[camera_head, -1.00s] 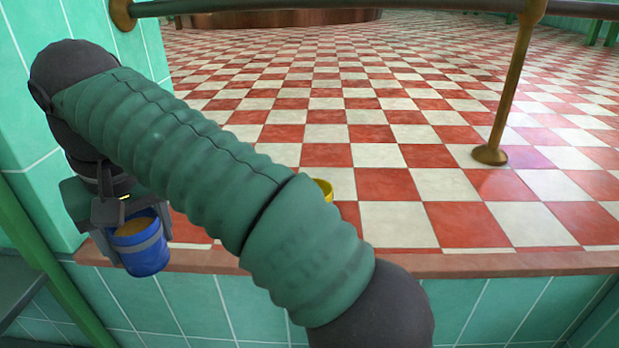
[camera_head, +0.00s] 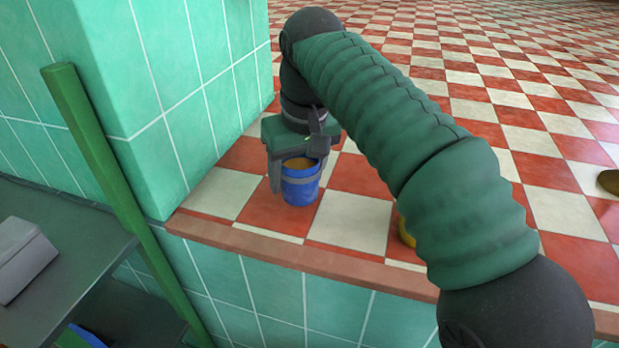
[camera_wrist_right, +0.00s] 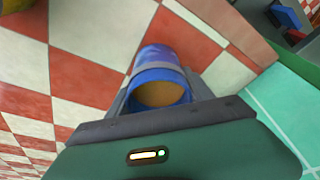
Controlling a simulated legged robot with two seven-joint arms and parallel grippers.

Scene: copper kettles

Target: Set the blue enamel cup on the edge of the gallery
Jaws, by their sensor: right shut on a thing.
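The blue enamel cup (camera_head: 300,192) has an orange-brown inside and is upright just inside the edge of the gallery (camera_head: 348,222), over its red and white checked floor. I cannot tell if its base touches the tiles. My right gripper (camera_head: 300,177) is shut on the cup, with a grey finger on each side of it. In the right wrist view the cup (camera_wrist_right: 160,78) sits between the fingers, its open top facing the camera. My left gripper is out of view.
A green tiled pillar (camera_head: 190,90) stands just left of the cup. A yellow thing (camera_head: 405,233) is mostly hidden behind my right arm. A green post (camera_head: 110,180) and a grey shelf (camera_head: 75,255) with a grey box (camera_head: 25,258) are at the left.

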